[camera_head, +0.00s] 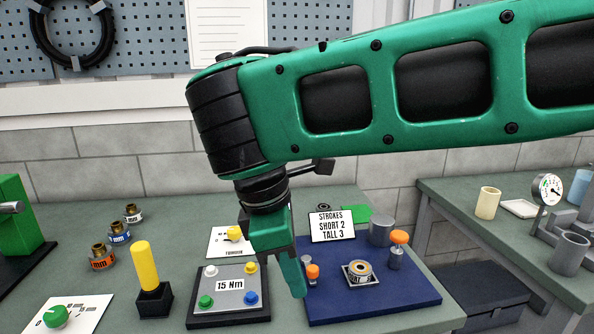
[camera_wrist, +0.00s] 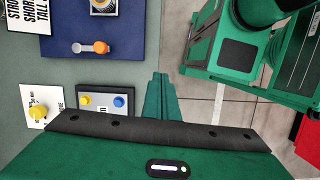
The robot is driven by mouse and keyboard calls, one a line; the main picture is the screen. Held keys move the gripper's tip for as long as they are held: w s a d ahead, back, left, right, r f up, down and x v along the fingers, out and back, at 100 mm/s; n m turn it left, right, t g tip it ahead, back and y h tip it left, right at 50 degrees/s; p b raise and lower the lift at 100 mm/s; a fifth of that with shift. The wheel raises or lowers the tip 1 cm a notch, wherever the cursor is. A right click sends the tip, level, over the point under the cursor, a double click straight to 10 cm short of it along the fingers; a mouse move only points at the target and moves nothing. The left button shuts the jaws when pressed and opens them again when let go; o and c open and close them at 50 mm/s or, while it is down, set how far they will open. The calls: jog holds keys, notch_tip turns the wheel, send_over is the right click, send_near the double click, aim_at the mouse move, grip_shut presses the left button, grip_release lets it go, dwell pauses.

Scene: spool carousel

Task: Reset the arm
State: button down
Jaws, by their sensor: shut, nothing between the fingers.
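My green arm reaches in from the right in the head view and bends down at the black wrist. My gripper (camera_head: 298,292) points down over the table, between the button panel (camera_head: 229,312) and the blue mat (camera_head: 400,307). In the wrist view the gripper fingers (camera_wrist: 160,82) are together, with nothing between them.
A yellow-handled post (camera_head: 146,267) stands left of the panel. Several ringed fittings (camera_head: 119,233) are farther left. A second bench (camera_head: 455,207) stands right, across a gap.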

jog(key=w+d+f+m+g, duration=0.15)
jog(key=d+m, duration=0.45)
jog(key=d, duration=0.8)
jog(key=w+d+f+m+t, duration=0.15)
jog(key=d+m, duration=0.45)
jog(key=d, duration=0.7)
jog(key=s+d+f+m+y, duration=0.1)
jog(key=s+d+f+m, duration=0.2)
jog(key=s+d+m, duration=0.3)
jog(key=s+d+f+m+y, duration=0.2)
jog(key=s+d+f+m, duration=0.2)
jog(key=s+d+m, duration=0.3)
jog(key=shift+s+d+f+g, duration=0.3)
jog(key=shift+s+d, duration=0.1)
jog(key=shift+s, duration=0.15)
